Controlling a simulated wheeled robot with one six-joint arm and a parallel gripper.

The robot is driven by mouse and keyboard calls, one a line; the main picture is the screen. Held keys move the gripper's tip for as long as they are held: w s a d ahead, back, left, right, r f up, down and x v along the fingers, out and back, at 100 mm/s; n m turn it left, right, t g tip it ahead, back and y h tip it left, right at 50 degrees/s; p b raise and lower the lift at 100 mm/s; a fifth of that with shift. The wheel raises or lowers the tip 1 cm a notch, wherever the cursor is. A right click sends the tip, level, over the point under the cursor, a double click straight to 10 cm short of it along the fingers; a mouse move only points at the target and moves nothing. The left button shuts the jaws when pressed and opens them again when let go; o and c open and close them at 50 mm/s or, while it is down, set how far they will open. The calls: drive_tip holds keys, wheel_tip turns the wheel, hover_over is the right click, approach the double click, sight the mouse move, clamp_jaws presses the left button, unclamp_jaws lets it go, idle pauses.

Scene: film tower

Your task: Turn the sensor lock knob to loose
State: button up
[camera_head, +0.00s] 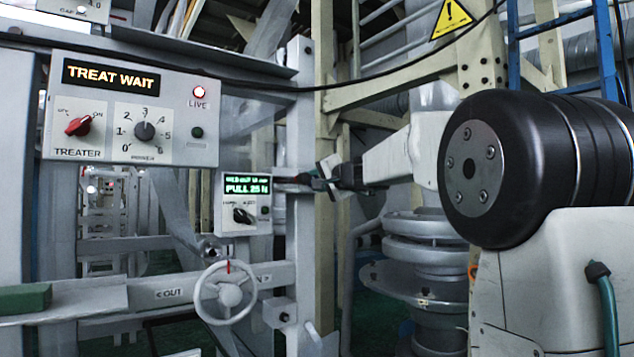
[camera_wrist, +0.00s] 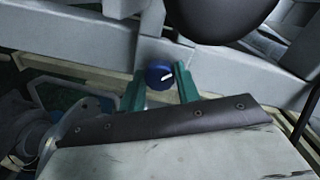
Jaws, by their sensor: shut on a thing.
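The sensor lock knob is the round dark blue knob (camera_wrist: 158,77) with a white pointer line in the wrist view. The line points to the right and slightly up there. The two green fingers of my gripper (camera_wrist: 160,86) stand on either side of the knob and are shut on it. In the head view my gripper (camera_head: 308,178) is at the pale upright post, just right of the small display box. The knob itself cannot be made out in the head view, and no loose or lock marking is legible in either view.
A panel (camera_head: 133,110) reads TREAT WAIT and has a red knob, a grey dial and a lit LIVE lamp. Below it, a small box (camera_head: 243,204) shows green text and a black switch. A grey handwheel (camera_head: 225,293) stands at lower centre. A dark rounded shape (camera_wrist: 222,15) hangs above the fingers.

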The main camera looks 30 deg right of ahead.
drive_tip(key=shift+f, duration=0.1)
idle(0.4)
drive_tip(key=o, duration=1)
drive_tip(key=shift+s, duration=0.15)
drive_tip(key=s, duration=0.7)
drive_tip(key=shift+s+d, duration=0.15)
drive_tip(key=shift+s, duration=0.1)
